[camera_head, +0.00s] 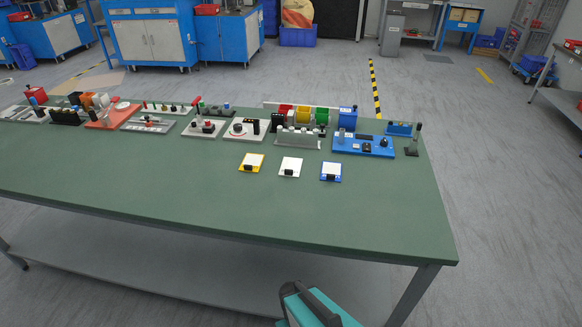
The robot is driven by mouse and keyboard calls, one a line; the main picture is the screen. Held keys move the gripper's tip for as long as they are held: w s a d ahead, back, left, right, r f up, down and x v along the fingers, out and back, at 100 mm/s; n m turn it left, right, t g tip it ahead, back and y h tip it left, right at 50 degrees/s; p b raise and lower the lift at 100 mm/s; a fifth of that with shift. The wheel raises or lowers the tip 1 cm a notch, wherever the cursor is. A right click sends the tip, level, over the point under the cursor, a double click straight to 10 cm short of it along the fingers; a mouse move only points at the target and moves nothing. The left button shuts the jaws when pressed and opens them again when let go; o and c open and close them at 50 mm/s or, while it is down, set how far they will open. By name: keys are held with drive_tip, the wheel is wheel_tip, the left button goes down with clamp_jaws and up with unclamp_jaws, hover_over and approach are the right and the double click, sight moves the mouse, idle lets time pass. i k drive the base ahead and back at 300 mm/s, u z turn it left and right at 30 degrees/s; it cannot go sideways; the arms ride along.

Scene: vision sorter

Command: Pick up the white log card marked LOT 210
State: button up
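Any print such as LOT 210 is too small to read. My gripper is not in view. A teal and black part of my own body shows at the bottom edge, in front of the table and apart from the cards.
Behind the cards stand a grey rack (298,138), coloured bins (303,114) and a blue panel (363,146). Several fixtures line the table's back left, including an orange tray (112,117). The table in front of the cards is clear.

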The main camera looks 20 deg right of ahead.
sight(291, 167)
drive_tip(key=z, duration=0.65)
drive_tip(key=k, duration=0.9)
drive_tip(key=u, duration=1.8)
